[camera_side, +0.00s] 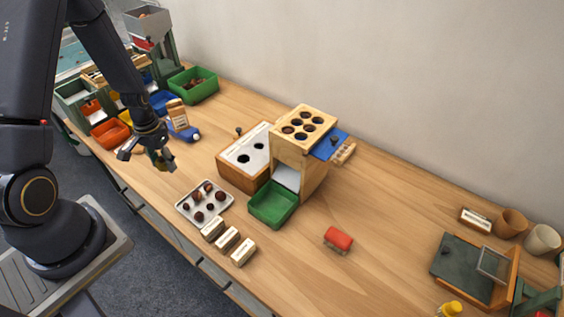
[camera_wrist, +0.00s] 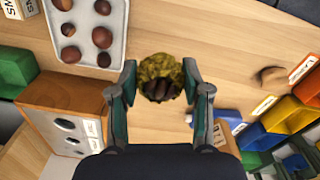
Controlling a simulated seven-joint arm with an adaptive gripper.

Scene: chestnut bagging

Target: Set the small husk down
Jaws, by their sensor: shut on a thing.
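My gripper (camera_side: 158,158) is shut on the small husk (camera_wrist: 161,66), a yellow-green spiky ball with dark brown nuts showing in its opening. In the wrist view the husk sits between the two fingertips (camera_wrist: 160,79), with a finger on each side. In the side view the gripper is above the left part of the table, and the husk is small and partly hidden by the fingers. I cannot tell the exact gap between husk and table.
A white tray (camera_side: 229,200) of chestnuts lies to the right, with labelled blocks (camera_side: 228,239) in front. A wooden box with holes (camera_side: 238,178) stands behind it. Orange (camera_side: 110,133) and blue bins are at the left. Bare wood lies between bins and tray.

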